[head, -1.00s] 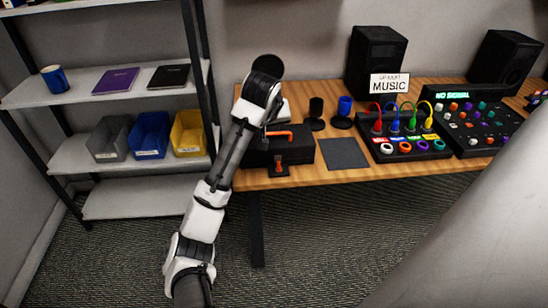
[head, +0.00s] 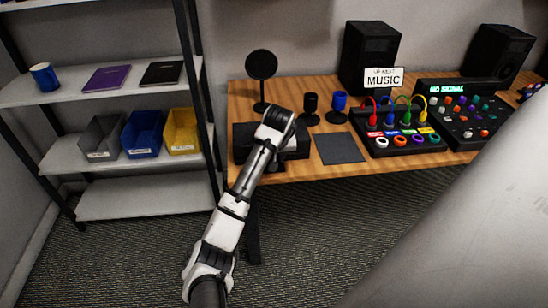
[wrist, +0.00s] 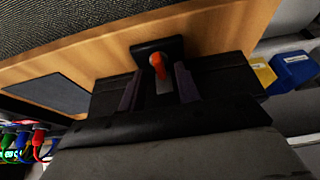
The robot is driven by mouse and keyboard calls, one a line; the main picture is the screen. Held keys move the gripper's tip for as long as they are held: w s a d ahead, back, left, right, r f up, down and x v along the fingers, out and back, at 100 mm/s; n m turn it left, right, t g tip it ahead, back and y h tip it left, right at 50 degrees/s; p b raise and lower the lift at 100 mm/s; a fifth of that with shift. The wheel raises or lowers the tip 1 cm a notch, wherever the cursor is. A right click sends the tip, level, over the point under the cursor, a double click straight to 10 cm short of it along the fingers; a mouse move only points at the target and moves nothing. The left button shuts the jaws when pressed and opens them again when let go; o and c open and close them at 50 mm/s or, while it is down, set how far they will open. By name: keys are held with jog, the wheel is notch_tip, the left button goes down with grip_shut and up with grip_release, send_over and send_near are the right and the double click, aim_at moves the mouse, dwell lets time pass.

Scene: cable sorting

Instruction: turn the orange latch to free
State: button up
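The orange latch (wrist: 158,67) shows in the wrist view on a black plate (wrist: 148,48) at the front of the black case (wrist: 222,72). My gripper (wrist: 157,79) is open, with one dark finger on each side of the latch in that view. I cannot tell whether either finger touches it. In the head view the case (head: 242,142) stands at the left end of the table, partly behind my arm. The latch and the fingers are hidden there.
The wooden table (head: 300,167) holds a dark mat (head: 340,148), cups on stands, a cable box (head: 405,145) and a mixer (head: 470,125) to the right. A shelf (head: 150,202) with bins stands at the left.

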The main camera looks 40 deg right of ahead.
jog(key=shift+w+f, duration=0.15)
jog(key=shift+f, duration=0.25)
jog(key=shift+c, duration=0.2)
grip_shut()
